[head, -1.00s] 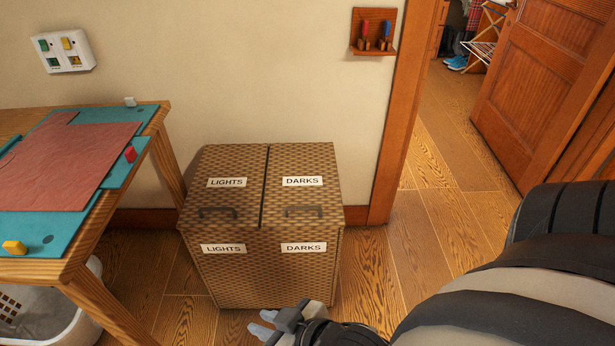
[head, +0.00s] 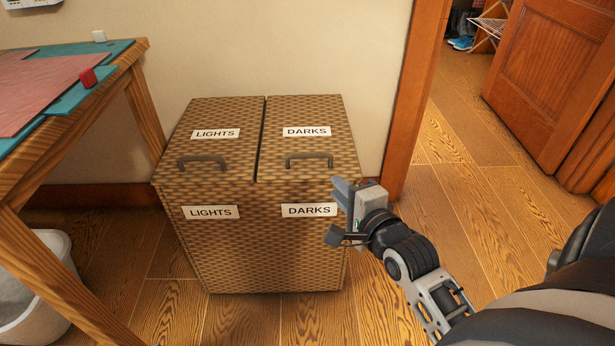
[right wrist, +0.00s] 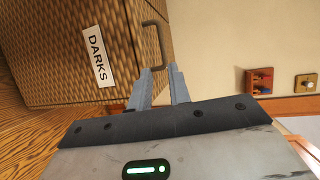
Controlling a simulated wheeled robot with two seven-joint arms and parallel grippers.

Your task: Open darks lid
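The wicker hamper has two closed lids side by side. The darks lid (head: 306,112) is the right one, with a DARKS label and a dark handle (head: 309,160) near its front edge. The lights lid (head: 214,118) is on the left. My right gripper (head: 338,208) is just in front of the hamper's right front side, below and to the right of the darks handle. In the right wrist view, its two fingers (right wrist: 160,80) are apart with nothing between them, and the darks handle (right wrist: 155,45) lies just beyond the tips. My left gripper is out of view.
A wooden table (head: 140,95) with teal mats stands to the left. A white basket (head: 40,285) is below it. A doorway with an orange frame (head: 412,100) is right of the hamper. The floor right of the hamper is clear.

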